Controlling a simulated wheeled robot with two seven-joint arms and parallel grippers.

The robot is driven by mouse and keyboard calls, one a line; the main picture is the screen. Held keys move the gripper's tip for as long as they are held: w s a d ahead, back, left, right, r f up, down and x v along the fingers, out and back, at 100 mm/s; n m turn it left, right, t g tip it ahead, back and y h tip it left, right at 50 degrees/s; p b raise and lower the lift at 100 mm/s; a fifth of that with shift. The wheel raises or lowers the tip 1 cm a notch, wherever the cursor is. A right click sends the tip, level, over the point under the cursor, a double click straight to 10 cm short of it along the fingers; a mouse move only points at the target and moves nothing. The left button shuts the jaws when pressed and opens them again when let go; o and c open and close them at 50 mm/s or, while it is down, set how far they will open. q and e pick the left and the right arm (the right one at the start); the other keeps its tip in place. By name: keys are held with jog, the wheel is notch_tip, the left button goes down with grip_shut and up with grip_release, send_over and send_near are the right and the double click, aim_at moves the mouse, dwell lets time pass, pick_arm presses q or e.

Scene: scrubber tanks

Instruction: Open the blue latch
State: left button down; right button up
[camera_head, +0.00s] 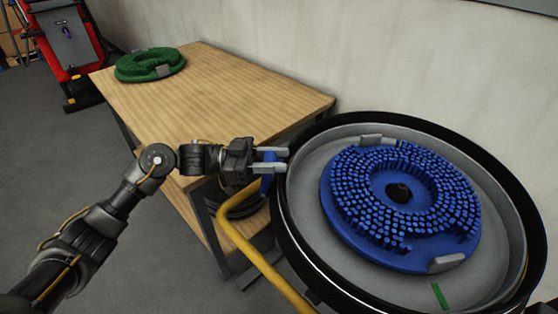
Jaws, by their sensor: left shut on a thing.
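The blue latch (267,184) sits at the left outer side of the round scrubber tank (300,215). My left gripper (272,160) reaches in from the left and is shut on the latch, its grey fingertips beside the tank's black rim. The fingers hide part of the latch. My right gripper is not in view.
A blue bristle brush (340,210) lies inside the tank, with a green mark (439,296) near the front. A wooden table (230,95) behind my left arm carries a green brush (150,64). A yellow tube (262,262) runs below the gripper. A red machine (78,72) stands far left.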

pick_arm(q)
jog(key=shift+w+a+g+h+b, duration=0.15)
jog(key=shift+a+h+b, duration=0.65)
jog(key=shift+a+h, duration=0.65)
jog(key=shift+w+a+g+h+b, duration=0.15)
jog(key=shift+a+h+b, duration=0.6)
jog(key=shift+a+h, duration=0.7)
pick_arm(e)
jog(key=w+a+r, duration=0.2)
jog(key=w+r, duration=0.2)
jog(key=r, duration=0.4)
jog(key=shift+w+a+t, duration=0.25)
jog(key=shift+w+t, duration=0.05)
pick_arm(q)
jog(key=shift+d, duration=0.1)
